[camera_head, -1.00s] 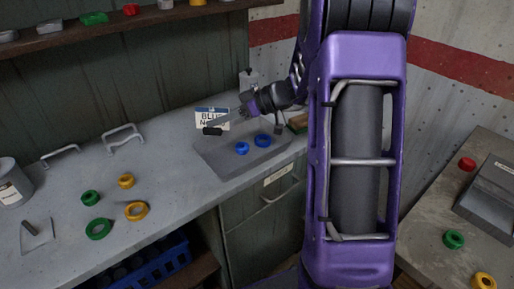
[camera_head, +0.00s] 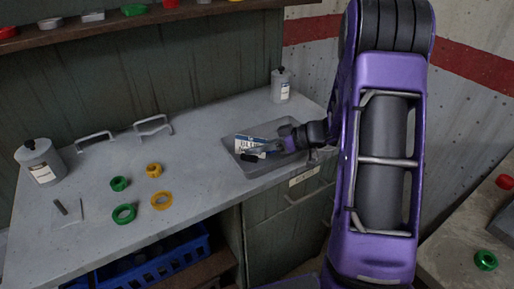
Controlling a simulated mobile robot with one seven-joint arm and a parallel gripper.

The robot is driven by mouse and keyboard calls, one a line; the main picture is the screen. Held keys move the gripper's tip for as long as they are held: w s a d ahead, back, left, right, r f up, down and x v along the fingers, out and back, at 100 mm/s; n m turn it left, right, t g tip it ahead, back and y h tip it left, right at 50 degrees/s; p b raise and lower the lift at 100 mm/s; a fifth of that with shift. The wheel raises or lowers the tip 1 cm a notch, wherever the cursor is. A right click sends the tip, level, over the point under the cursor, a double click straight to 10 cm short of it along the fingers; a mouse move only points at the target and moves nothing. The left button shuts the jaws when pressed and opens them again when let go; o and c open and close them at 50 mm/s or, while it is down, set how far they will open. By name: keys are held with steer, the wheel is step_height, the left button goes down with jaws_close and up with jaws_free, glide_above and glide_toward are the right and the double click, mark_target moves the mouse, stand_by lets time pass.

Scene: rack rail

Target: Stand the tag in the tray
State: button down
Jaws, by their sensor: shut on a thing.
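The tag (camera_head: 246,141), a white card with a blue top band and dark lettering, is at the left part of the grey tray (camera_head: 262,173). My gripper (camera_head: 252,153) reaches in from the right and is shut on the tag, its fingers low across the card's front. The tag looks tilted, and the fingers cover part of its lettering. I cannot tell whether its lower edge touches the tray floor. My wrist hides part of the tray's back and right side.
Green rings (camera_head: 123,214) and yellow rings (camera_head: 161,201) lie on the bench (camera_head: 200,160) at left. A white canister (camera_head: 281,87) stands behind the tray, another (camera_head: 40,162) at far left. Two metal handles (camera_head: 153,125) lie near the back. A blue crate (camera_head: 150,264) sits below.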

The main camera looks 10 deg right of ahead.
steer(key=shift+f+b, duration=0.15)
steer(key=shift+b, duration=0.15)
steer(key=c, duration=1)
jaws_free()
steer(key=shift+o, duration=0.2)
steer(key=shift+r+p, duration=0.3)
steer(key=shift+p, duration=0.1)
steer(key=v, duration=1.2)
steer(key=shift+f, duration=0.1)
